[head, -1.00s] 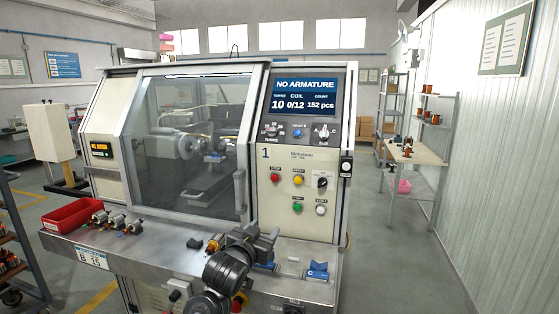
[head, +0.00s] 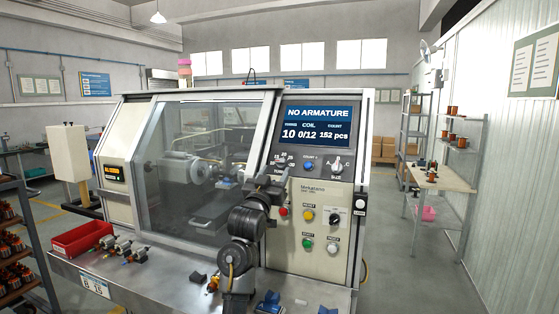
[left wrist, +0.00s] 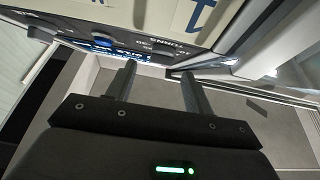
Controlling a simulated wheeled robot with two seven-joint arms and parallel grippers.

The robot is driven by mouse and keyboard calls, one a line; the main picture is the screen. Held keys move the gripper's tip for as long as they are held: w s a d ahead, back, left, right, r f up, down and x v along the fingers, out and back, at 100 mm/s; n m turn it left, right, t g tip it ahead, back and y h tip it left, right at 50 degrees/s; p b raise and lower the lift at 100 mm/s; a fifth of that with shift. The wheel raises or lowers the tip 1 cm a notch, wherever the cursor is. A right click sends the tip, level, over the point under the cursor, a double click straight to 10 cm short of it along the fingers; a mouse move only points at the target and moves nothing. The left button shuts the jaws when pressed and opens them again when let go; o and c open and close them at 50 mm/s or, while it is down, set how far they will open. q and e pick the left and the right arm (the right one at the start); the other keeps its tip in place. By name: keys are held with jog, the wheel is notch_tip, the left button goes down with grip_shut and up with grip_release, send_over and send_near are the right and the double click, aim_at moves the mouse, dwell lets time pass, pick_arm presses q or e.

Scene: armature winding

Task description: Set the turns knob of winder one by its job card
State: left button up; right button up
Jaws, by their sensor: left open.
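Winder one's panel (head: 322,190) faces me, with a screen (head: 318,125) reading NO ARMATURE, turns 10, coil 0/12, count 152 pcs. The turns knob (head: 282,161) is below the screen's left part, with small numbers around it; its pointer is too small to read. The job card (head: 95,285) on the bench's front edge shows B and 15. My left gripper (head: 272,181) is raised just below the turns knob, open and empty, apart from it as far as I can tell. In the left wrist view its two spread fingers (left wrist: 156,82) point at the panel's upside-down TURNS lettering. My right gripper is out of view.
A blue count button (head: 308,164) and a size selector (head: 336,166) are right of the turns knob, with coloured buttons below. A red bin (head: 82,239) and several armatures lie on the bench's left. Blue cradles (head: 268,303) sit at the front. The glass guard is left of the panel.

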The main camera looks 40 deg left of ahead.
aim_at(279, 163)
pick_arm(q)
jog(key=x, duration=0.1)
jog(key=p+x, duration=0.1)
jog(key=x, duration=0.1)
jog(key=shift+w+a+r, duration=0.15)
jog(key=shift+a+r, duration=0.05)
jog(key=shift+r, duration=0.2)
jog(key=shift+w+a, duration=0.15)
jog(key=shift+w, duration=0.35)
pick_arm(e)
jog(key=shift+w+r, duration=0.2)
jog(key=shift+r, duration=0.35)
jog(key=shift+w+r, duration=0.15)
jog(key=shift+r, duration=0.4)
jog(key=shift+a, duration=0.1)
pick_arm(q)
jog(key=shift+c, duration=1)
jog(key=c, duration=0.8)
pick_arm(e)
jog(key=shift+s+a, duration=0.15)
